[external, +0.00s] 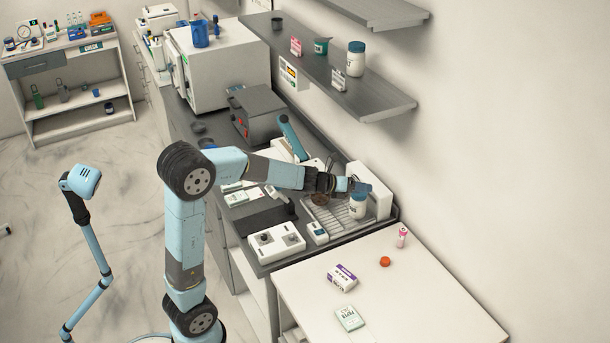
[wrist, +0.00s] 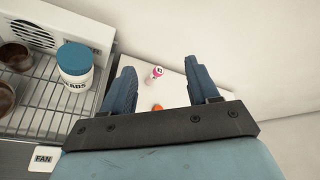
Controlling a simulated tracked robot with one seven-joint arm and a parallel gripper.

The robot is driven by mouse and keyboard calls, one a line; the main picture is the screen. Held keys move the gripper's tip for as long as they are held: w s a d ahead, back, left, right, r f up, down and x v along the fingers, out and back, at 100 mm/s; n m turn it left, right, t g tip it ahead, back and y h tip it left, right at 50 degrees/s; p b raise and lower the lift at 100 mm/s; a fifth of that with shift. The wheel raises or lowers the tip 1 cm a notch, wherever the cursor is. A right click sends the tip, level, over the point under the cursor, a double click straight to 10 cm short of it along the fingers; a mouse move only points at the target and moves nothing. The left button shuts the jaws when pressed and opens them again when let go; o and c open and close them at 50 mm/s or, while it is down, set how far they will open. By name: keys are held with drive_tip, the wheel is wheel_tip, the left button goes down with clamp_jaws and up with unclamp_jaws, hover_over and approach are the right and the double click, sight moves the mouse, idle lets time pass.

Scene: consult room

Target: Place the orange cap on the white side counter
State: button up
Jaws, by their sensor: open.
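The orange cap (external: 385,261) lies on the white side counter (external: 420,300), near its back edge by the wall. In the wrist view the orange cap (wrist: 157,107) shows small between my fingers, partly hidden by the gripper's crossbar. The white side counter (wrist: 176,88) is behind it there. My gripper (external: 358,187) is above the wire rack on the grey bench, close to the blue-lidded jar, and apart from the cap. In the wrist view my gripper (wrist: 165,85) has its two blue fingers spread, with nothing held between them.
A white jar with a blue lid (wrist: 75,65) stands on the wire rack (external: 325,217) beside a white fan box (wrist: 45,28). A small pink-and-white bottle (external: 402,236), a purple-and-white box (external: 342,278) and a pale green box (external: 349,318) are on the side counter. Its right part is clear.

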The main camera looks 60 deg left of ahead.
drive_tip(key=s+r+n+g+y, duration=0.1)
drive_tip(key=s+r+n+y, duration=0.2)
drive_tip(key=s+n, duration=0.55)
drive_tip(key=s+r+n+g+y, duration=0.1)
drive_tip(key=s+r+n+y, duration=0.1)
drive_tip(key=s+n, duration=0.65)
drive_tip(key=s+d+f+n+g+h, duration=0.1)
drive_tip(key=s+n, duration=0.3)
drive_tip(key=s, duration=0.4)
drive_tip(key=s+d+f+n+g, duration=0.2)
drive_tip(key=s+d+n, duration=0.2)
drive_tip(key=s, duration=0.4)
drive_tip(key=s+d+f+n+g+h, duration=0.1)
drive_tip(key=s+d+f+n+g, duration=0.1)
drive_tip(key=s, duration=0.6)
drive_tip(key=d+n, duration=0.1)
drive_tip(key=n, duration=0.1)
drive_tip(key=shift+f+n+g+h, duration=0.25)
drive_tip(key=shift+n+g+h, duration=0.05)
drive_tip(key=shift+n, duration=0.1)
